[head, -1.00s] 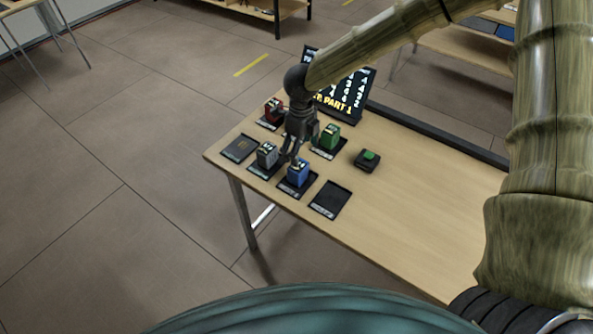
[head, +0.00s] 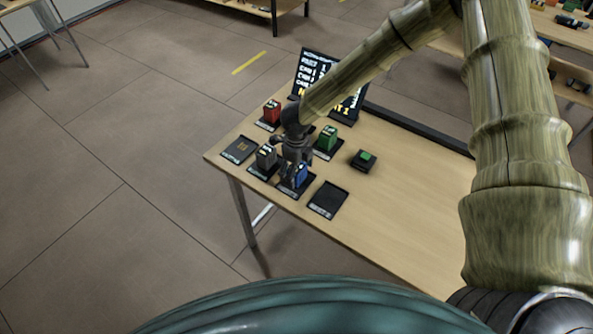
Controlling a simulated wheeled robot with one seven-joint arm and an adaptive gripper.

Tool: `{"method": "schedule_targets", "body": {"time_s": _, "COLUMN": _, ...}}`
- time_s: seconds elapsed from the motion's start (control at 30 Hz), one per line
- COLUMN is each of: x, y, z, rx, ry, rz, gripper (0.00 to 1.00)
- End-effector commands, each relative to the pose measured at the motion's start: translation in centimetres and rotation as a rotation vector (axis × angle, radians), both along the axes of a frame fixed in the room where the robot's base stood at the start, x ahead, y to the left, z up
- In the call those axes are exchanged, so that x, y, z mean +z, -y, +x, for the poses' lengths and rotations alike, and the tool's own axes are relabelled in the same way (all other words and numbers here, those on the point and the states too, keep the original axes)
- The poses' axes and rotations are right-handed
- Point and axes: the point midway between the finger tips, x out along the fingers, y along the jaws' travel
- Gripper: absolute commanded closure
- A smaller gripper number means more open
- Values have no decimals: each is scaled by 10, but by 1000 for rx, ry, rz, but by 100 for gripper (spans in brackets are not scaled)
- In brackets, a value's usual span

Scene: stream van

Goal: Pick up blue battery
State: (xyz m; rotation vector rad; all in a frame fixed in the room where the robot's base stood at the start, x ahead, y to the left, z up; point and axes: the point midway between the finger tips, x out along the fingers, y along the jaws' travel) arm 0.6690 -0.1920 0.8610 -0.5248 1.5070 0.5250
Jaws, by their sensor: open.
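The blue battery (head: 303,173) stands upright on a dark labelled tray (head: 289,192) near the front edge of the wooden table. My gripper (head: 293,172) is directly over it, low, with its fingers down around or just in front of the battery's upper left part. The gripper is open. My gripper hides much of the battery, so I cannot tell whether a finger touches it.
A grey battery (head: 266,157) stands close on the left, a red one (head: 272,111) behind and a green one (head: 328,138) behind right. An empty tray (head: 328,199) lies at right. A green-topped black box (head: 364,160) and a sign (head: 313,72) stand farther back. The table's right side is clear.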

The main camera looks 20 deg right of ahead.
Motion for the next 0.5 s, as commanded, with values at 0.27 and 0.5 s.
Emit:
{"method": "schedule_targets", "body": {"time_s": 0.27, "x": -8, "y": 0, "z": 0, "rx": 1, "ry": 1, "rz": 0, "gripper": 20}}
{"method": "schedule_targets", "body": {"time_s": 0.5, "x": -8, "y": 0, "z": 0, "rx": 1, "ry": 1, "rz": 1, "gripper": 40}}
